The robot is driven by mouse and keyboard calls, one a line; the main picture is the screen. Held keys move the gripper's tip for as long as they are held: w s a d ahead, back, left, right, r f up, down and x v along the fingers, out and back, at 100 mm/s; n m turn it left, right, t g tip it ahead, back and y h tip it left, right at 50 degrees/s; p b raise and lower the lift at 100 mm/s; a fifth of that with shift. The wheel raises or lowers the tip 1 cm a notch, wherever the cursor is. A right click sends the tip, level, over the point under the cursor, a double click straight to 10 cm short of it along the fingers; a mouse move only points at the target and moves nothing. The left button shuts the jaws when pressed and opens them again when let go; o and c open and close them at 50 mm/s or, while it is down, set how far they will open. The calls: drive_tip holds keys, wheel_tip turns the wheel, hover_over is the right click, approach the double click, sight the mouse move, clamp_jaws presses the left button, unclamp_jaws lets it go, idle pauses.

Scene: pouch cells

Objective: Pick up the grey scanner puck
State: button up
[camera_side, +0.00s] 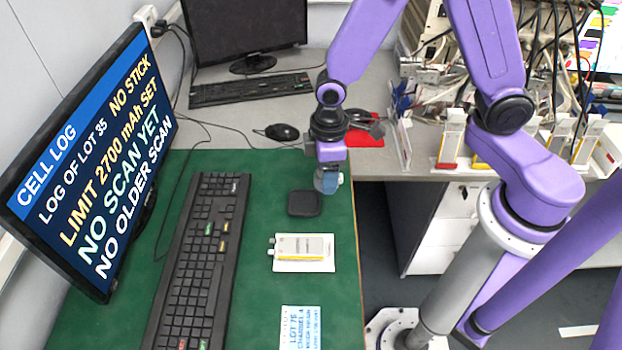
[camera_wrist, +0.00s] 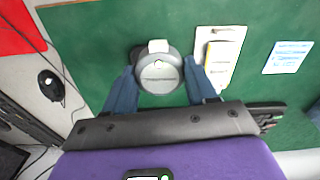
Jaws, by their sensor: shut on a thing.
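The grey scanner puck (camera_wrist: 158,75) is round, with a pale tab on its rim, and sits between the blue fingers of my gripper (camera_wrist: 158,88) in the wrist view. In the side view my gripper (camera_side: 328,180) points down at the mat's far right part, shut on the puck (camera_side: 325,183). The puck appears to be held above the mat, beside and partly over a black square pad (camera_side: 304,204). In the wrist view most of the pad is hidden behind the puck.
On the green mat (camera_side: 265,215) lie a pouch cell on a white card (camera_side: 303,248), a printed lot label (camera_side: 300,326) and a long keyboard (camera_side: 200,260). A monitor (camera_side: 90,160) at left reads "NO SCAN YET". A mouse (camera_side: 282,132) and red cloth (camera_side: 365,139) lie behind.

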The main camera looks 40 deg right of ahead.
drive_tip(key=s+d+r, duration=0.3)
drive_tip(key=s+r, duration=0.1)
drive_tip(key=s, duration=0.4)
drive_tip(key=shift+w+a+f+n, duration=0.65)
drive_tip(key=shift+a+f+n, duration=0.75)
drive_tip(key=shift+a+n, duration=0.8)
drive_tip(key=shift+w+a+f+n, duration=0.65)
drive_tip(key=shift+a+f+n, duration=1)
drive_tip(key=shift+a, duration=1)
drive_tip(key=shift+w+a+f+n, duration=0.65)
drive_tip(key=shift+a+f+n, duration=0.55)
drive_tip(key=shift+a+n, duration=1.1)
drive_tip(key=shift+a, duration=0.1)
drive_tip(key=shift+r, duration=0.15)
drive_tip(key=shift+m, duration=0.25)
wheel_tip(320, 180, up, 6)
drive_tip(key=shift+f, duration=0.1)
